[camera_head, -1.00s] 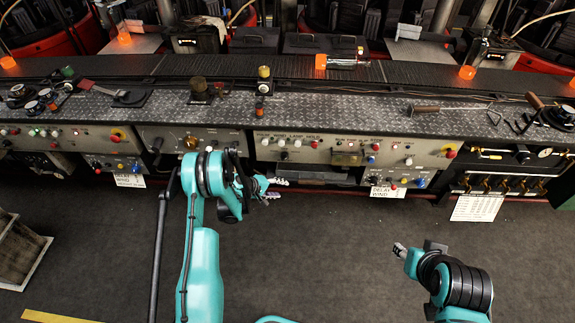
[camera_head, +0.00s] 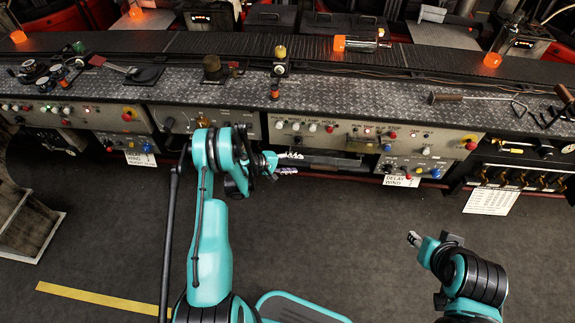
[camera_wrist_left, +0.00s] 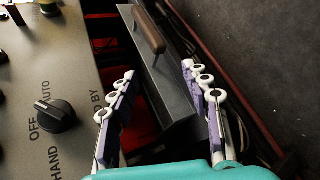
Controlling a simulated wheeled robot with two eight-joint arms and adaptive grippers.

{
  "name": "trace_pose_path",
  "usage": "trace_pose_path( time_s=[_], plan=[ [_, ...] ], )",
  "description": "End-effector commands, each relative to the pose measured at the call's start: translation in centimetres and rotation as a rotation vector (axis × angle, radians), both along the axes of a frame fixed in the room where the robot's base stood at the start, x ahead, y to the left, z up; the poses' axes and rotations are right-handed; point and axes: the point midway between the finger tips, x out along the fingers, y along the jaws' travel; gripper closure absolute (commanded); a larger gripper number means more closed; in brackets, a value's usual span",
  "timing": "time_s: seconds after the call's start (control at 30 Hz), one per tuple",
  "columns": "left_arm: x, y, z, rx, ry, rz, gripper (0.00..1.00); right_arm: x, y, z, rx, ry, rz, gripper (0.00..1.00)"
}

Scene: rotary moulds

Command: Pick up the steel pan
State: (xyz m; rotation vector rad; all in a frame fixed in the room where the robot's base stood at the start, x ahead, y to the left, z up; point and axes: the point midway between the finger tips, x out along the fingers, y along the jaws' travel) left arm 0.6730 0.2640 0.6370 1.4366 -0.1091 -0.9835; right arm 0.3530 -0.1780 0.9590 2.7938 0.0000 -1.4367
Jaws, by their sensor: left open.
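A grey steel piece with a brown bar handle (camera_wrist_left: 150,30), which looks like the steel pan (camera_wrist_left: 160,97), sits in a dark recess beside a control panel in the left wrist view. My left gripper (camera_wrist_left: 158,72) is open, with one finger on each side of the pan in that view; contact cannot be told. In the head view my left gripper (camera_head: 300,163) is at the front of the bench, below the control panels. The pan is hard to make out there. My right gripper (camera_head: 414,239) is over the floor at right, too small to tell its jaws.
The bench with its metal top (camera_head: 370,98) and control panels (camera_head: 355,135) runs across the view. A hooked rod (camera_head: 475,98), a bottle (camera_head: 362,43) and several small tools lie on it. A wooden box (camera_head: 28,228) stands at left. The floor (camera_head: 330,240) in front is clear.

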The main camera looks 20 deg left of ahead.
Motion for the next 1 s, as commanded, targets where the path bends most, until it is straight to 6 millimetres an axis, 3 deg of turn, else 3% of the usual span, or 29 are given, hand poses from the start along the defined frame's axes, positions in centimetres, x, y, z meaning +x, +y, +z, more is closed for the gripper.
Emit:
trace_pose_path(
  time_s=[0.1,0.4,0.87,1.0],
  plan=[
    [1.5,-1.6,-1.6,0.0,0.0,-0.002,0.52,0.0,0.0,-1.2,0.0,0.0,0.0,0.6],
    [4.4,-4.4,-3.7,0.0,0.0,0.0,0.52,0.0,0.0,-2.8,0.0,0.0,0.0,0.6],
    [5.1,-5.1,-4.0,0.0,0.0,0.001,0.52,0.0,0.0,-3.0,0.0,0.0,0.0,0.6],
    [5.1,-5.1,-4.0,0.0,0.0,0.001,0.84,0.0,0.0,-3.0,0.0,0.0,0.0,0.6]
  ],
)
